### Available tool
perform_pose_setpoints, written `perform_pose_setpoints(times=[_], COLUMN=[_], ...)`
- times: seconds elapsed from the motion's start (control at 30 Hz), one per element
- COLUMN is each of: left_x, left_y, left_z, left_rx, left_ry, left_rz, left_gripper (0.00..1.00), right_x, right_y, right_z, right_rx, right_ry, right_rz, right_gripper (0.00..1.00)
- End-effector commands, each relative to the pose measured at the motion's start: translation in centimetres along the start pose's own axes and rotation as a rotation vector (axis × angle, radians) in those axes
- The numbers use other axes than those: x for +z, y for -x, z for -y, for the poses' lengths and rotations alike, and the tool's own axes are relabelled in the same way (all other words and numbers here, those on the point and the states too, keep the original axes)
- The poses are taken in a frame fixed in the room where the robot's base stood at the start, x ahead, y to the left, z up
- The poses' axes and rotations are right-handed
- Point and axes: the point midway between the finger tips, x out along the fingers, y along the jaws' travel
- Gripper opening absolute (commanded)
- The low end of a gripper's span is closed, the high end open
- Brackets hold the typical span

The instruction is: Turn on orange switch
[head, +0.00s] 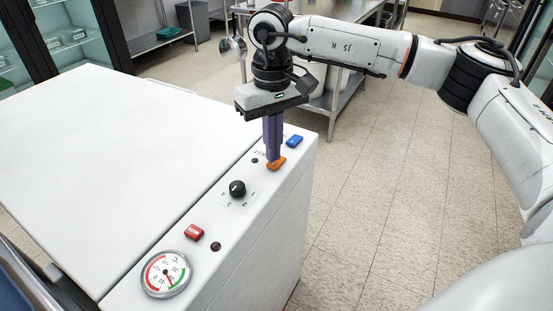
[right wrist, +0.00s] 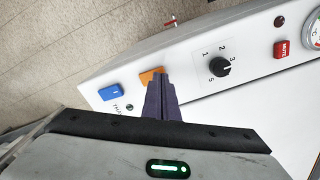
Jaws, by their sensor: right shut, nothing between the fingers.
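The orange switch (head: 276,163) sits on the white control panel strip, between a black knob and a blue switch. It also shows in the right wrist view (right wrist: 151,75), just past my fingertips and partly covered by them. My right gripper (head: 272,158) is shut and empty, pointing down, with its tips at the orange switch. I cannot tell whether they touch it. In the right wrist view the shut fingers (right wrist: 157,82) reach to the switch's near edge. My left gripper is not in view.
On the same panel are the blue switch (head: 294,140), the black knob (head: 237,188), a red switch (head: 194,232) and a dial gauge (head: 166,274). A large white lid (head: 110,150) lies left of the panel. A metal table (head: 345,88) stands behind; the tiled floor at right is clear.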

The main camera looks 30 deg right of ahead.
Motion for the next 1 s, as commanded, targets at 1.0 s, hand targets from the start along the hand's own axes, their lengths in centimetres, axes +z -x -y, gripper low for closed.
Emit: perform_pose_setpoints(times=[1.0], left_x=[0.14], left_y=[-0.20], left_z=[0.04], left_rx=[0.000], left_ry=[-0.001], left_rz=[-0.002], left_gripper=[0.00], right_x=[-0.01], right_y=[-0.58], right_z=[0.00], right_rx=[0.000], right_ry=[0.000], right_rz=[0.000], right_gripper=[0.00])
